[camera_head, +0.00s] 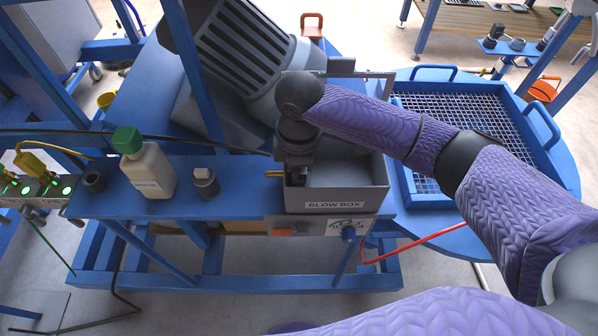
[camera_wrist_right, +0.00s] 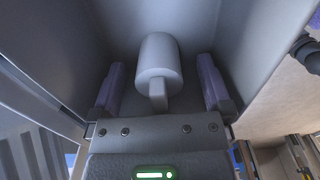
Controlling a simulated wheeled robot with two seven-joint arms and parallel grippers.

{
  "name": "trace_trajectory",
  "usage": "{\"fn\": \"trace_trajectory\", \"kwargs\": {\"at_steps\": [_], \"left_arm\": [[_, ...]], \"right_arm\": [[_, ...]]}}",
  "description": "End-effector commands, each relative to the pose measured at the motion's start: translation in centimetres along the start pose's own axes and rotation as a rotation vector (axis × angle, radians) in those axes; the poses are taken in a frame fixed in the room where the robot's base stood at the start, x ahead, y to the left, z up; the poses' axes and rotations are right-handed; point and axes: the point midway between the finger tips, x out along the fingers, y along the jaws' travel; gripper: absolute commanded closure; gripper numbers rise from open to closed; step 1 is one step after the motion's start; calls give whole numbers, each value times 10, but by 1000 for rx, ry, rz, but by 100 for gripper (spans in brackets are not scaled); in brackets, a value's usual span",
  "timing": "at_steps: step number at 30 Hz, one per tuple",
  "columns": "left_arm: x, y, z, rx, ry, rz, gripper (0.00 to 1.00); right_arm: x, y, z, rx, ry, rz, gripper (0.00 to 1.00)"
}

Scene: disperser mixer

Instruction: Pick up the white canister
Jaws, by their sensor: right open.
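A white canister (camera_wrist_right: 157,58) with a rounded body and a narrower neck shows in the right wrist view, inside the grey blow box (camera_head: 345,196). My right gripper (camera_wrist_right: 161,72) is open, with one finger on each side of the canister and a visible gap to both. In the head view my right gripper (camera_head: 297,176) points down into the left part of the blow box. The canister is hidden in the head view behind my gripper and the box wall. My left gripper is not in view.
On the blue bench left of the box stand a white bottle with a green cap (camera_head: 149,170) and a small grey-capped bottle (camera_head: 206,184). A large grey motor housing (camera_head: 245,45) is behind. A blue-framed mesh tray (camera_head: 470,118) is at right. The box walls closely surround my right gripper.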

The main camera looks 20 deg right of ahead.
Motion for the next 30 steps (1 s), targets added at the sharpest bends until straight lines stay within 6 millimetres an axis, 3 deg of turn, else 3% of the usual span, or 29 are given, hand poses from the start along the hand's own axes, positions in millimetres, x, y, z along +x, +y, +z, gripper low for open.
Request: {"fn": "trace_trajectory", "kwargs": {"at_steps": [2,16,23,30], "left_arm": [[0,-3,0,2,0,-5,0],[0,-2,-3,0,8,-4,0],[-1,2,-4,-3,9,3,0],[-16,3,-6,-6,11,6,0]], "right_arm": [[-1,0,0,0,0,0,0],[-1,0,0,1,0,1,100],[-4,0,0,1,0,1,100],[-63,1,0,2,3,5,100]]}}
